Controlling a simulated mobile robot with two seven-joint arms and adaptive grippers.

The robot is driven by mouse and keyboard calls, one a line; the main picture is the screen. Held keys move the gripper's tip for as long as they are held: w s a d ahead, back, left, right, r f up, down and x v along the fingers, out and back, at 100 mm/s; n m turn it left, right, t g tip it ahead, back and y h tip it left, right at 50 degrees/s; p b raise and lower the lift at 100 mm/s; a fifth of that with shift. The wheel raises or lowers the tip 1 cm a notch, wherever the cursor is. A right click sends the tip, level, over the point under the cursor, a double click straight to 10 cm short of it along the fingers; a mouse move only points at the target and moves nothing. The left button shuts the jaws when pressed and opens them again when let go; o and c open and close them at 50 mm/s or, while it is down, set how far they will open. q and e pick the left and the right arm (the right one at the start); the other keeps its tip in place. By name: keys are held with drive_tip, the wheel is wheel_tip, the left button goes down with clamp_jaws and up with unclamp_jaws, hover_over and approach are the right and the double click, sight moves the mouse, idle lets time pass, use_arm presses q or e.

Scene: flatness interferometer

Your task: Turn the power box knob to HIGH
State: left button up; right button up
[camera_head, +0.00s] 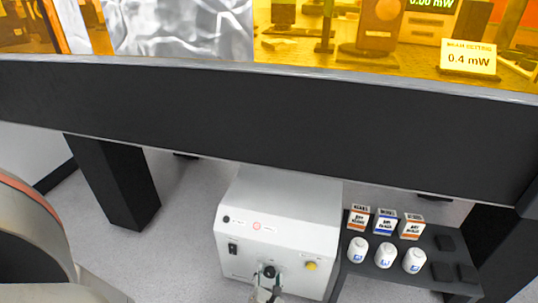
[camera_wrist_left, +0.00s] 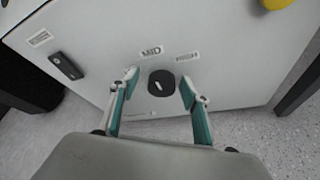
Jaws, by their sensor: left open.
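The power box (camera_head: 283,215) is a white cabinet on the floor under the dark bench. Its black knob (camera_head: 269,271) sits low on the front face; in the left wrist view the knob (camera_wrist_left: 161,83) has a white pointer mark tilted slightly left of upright, towards the MID label (camera_wrist_left: 152,51). Another label (camera_wrist_left: 187,57), probably HIGH, is to its upper right. My left gripper (camera_wrist_left: 157,88) is open, its two fingertips on either side of the knob; whether they touch it I cannot tell. It also shows at the bottom of the head view (camera_head: 264,291). My right gripper is out of view.
A yellow button (camera_head: 311,265) and a black rocker switch (camera_head: 233,248) are on the box front. A dark shelf (camera_head: 385,274) at right holds small boxes (camera_head: 385,222) and white bottles (camera_head: 385,255). The bench edge (camera_head: 270,120) hangs above; a bench leg (camera_head: 115,185) stands left.

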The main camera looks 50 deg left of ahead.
use_arm(q)
drive_tip(key=shift+r, duration=4.55)
